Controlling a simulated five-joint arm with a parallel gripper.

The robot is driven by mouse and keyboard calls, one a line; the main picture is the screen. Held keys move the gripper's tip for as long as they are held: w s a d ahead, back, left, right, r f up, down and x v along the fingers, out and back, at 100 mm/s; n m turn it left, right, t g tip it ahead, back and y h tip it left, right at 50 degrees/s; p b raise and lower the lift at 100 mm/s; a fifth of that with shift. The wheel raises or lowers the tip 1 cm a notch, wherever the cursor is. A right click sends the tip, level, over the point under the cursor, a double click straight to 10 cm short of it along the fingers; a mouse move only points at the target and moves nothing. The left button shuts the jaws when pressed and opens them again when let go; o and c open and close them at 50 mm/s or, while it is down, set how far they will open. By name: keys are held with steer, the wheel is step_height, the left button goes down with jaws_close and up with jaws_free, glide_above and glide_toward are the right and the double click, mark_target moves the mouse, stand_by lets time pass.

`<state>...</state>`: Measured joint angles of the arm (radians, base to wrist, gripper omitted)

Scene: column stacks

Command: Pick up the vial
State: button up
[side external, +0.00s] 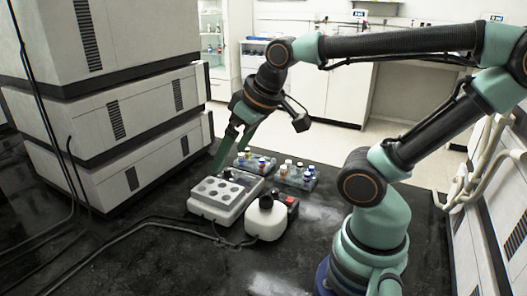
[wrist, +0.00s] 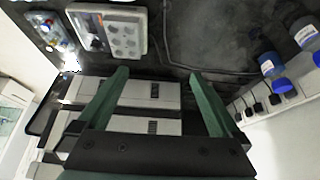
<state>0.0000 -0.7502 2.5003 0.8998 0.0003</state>
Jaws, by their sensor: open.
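Small vials with coloured caps stand in two racks on the dark bench in the side external view, the left rack (side external: 240,161) and the right rack (side external: 309,183). I cannot tell which vial is meant. A white block with round wells (side external: 222,190) sits in front of them, with a small dark item at its back edge. My gripper (side external: 229,157) is open and empty, above and behind the block, left of the racks. In the wrist view my gripper (wrist: 158,74) has its fingers wide apart with no vial between them; the block (wrist: 122,38) and a rack (wrist: 46,25) are at upper left.
A white rounded device with a dark top (side external: 266,223) stands right of the block. Stacked white instruments (side external: 130,145) rise close at the left. Cables cross the bench front. In the wrist view, blue-capped bottles (wrist: 272,67) stand at the right.

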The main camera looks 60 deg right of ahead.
steer(key=shift+c, duration=0.3)
steer(key=c, duration=0.9)
steer(key=m+g, duration=0.6)
steer(key=m, duration=0.8)
glide_above(300, 164)
step_height(300, 164, down, 10)
steer(key=f, duration=0.6)
steer(key=shift+w+a+f, duration=0.1)
steer(key=shift+a+f, duration=0.1)
steer(key=shift+f, duration=0.05)
steer(key=shift+d+f, duration=0.2)
steer(key=shift+f, duration=2.45)
